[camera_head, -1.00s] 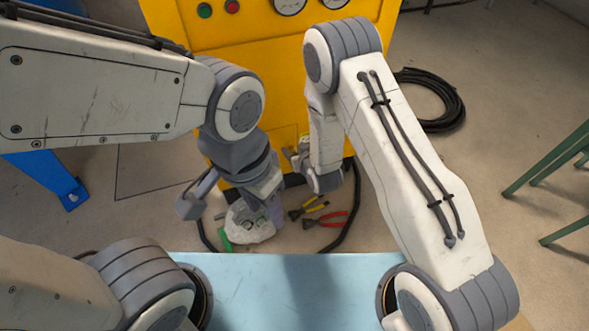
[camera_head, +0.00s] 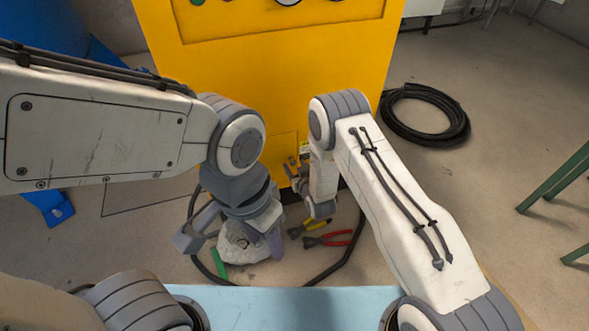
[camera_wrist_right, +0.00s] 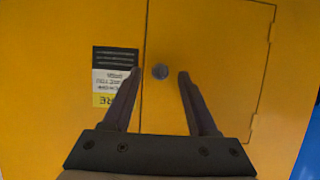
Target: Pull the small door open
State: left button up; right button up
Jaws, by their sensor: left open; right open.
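The small door (camera_wrist_right: 215,60) is a yellow panel set flush in the yellow cabinet, its outline closed all round. A round grey knob (camera_wrist_right: 160,71) sits near its left edge, and hinges show on its right edge. In the right wrist view my right gripper (camera_wrist_right: 159,74) is open, its fingertips on either side of the knob; I cannot tell if they touch it. In the head view, the door (camera_head: 277,143) is partly hidden by my right gripper (camera_head: 299,172).
A label (camera_wrist_right: 115,75) is on the cabinet left of the knob. Pliers (camera_head: 328,239), a whitish bag (camera_head: 240,250) and a cable loop lie on the floor before the cabinet. A black hose coil (camera_head: 428,138) and green legs (camera_head: 555,180) are at the right.

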jog(key=shift+w+a+f, duration=0.15)
jog(key=shift+w, duration=0.35)
jog(key=shift+c, duration=0.3)
grip_shut()
dwell(0.9)
